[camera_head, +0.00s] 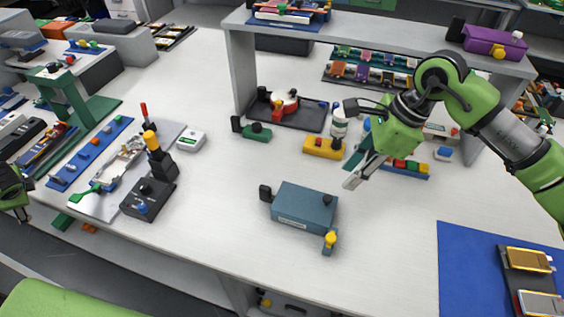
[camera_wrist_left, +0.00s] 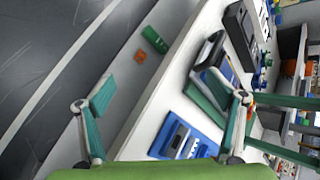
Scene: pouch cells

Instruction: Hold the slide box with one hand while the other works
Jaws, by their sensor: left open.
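The slide box appears to be the blue-grey box (camera_head: 304,207) in the middle front of the white table. It has a pale label on its front, a black knob piece at its left and a yellow-topped piece at its front right corner. My right gripper (camera_head: 355,178) is above the table, up and to the right of the box and apart from it. Whether its fingers are apart is unclear. My left gripper (camera_head: 20,208) is at the left edge of the head view, far from the box. In the left wrist view its fingers (camera_wrist_left: 168,105) are spread and empty.
A black control box (camera_head: 148,198) and a small white device (camera_head: 190,139) stand left of the slide box. A yellow block (camera_head: 323,148) and a white bottle (camera_head: 339,125) stand behind it. A blue mat (camera_head: 462,286) with pouch cells lies front right. The table front between is clear.

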